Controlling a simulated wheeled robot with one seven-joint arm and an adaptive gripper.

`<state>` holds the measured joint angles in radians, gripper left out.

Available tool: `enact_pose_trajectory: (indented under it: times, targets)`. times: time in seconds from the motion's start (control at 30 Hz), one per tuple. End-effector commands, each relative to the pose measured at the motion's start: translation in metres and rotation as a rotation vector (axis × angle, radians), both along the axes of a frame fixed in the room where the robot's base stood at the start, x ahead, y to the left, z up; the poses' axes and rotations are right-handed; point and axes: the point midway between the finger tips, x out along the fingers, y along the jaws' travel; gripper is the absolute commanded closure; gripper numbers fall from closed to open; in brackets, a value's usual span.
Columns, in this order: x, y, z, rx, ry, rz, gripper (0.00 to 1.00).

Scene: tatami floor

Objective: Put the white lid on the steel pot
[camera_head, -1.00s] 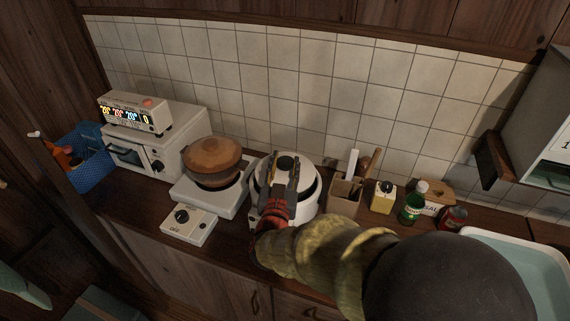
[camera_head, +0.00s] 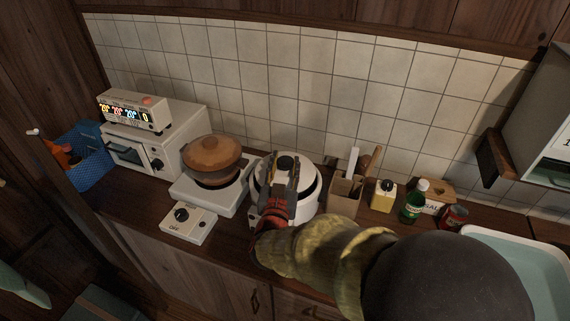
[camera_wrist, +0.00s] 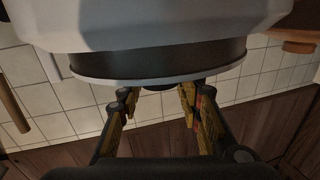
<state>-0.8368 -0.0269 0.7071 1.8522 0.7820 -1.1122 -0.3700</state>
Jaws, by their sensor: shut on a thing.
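The white lid (camera_head: 305,165) with its black knob (camera_head: 286,162) is over the steel pot, which stands at the middle of the counter. My gripper (camera_head: 282,166) reaches in from the front and is shut on the lid's knob. In the wrist view, my gripper's fingers (camera_wrist: 158,92) are on either side of the knob, and the lid's pale rim (camera_wrist: 160,80) shows beyond them. A dark band, apparently the pot's wall (camera_wrist: 160,65), lies between the lid rim and a white body. The lid looks apart from that body; my fingers partly hide the pot's front.
A brown lidded pot (camera_head: 212,160) sits on a white hot plate (camera_head: 217,194) just left. A utensil box (camera_head: 344,196), a yellow container (camera_head: 383,197) and a green bottle (camera_head: 413,202) stand close on the right. The tiled wall (camera_head: 330,90) is behind.

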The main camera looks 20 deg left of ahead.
Motion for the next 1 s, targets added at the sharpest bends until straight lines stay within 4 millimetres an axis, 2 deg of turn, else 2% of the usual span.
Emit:
enact_pose_trajectory:
  times: [0.37, 0.7, 0.87, 1.0]
  targets:
    - [0.0, 0.0, -0.001, 0.0, 0.002, 0.0, 0.44]
    - [-0.002, 0.0, -0.002, -0.001, 0.003, 0.001, 0.44]
    - [-0.02, -0.002, -0.002, -0.002, 0.004, 0.003, 0.44]
    - [-0.047, -0.006, -0.002, -0.002, 0.004, 0.004, 0.44]
